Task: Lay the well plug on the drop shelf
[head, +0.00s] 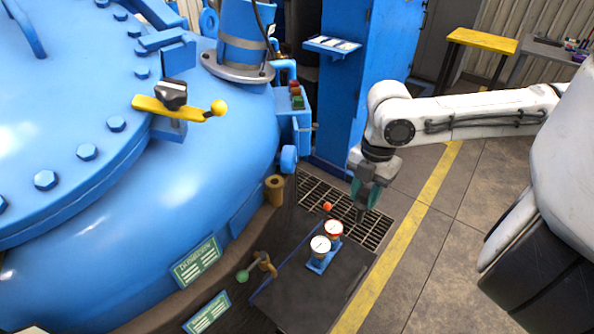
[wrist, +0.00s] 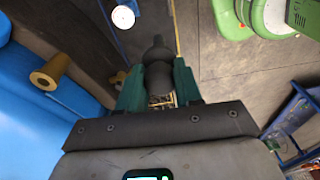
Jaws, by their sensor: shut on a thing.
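My gripper (head: 367,196) has green fingers and points down beside the blue furnace. In the wrist view its fingers (wrist: 158,88) are shut on a dark grey, stepped, knob-ended piece, which I take as the well plug (wrist: 157,62). In the head view the plug is small and dark below the fingers, partly hidden. A dark flat-topped shelf (head: 310,298), which looks like the drop shelf, stands below and left of my gripper. The plug is held above floor level, apart from the shelf. Two white-faced gauges on a blue base (head: 320,262) stand on the shelf.
An open brass tube (head: 274,190) sticks out of the furnace side (head: 150,220); it also shows in the wrist view (wrist: 47,73). A green-knobbed brass valve (head: 262,263) is left of the shelf. A floor grate (head: 372,236) lies behind it. A blue cabinet (head: 365,90) stands behind.

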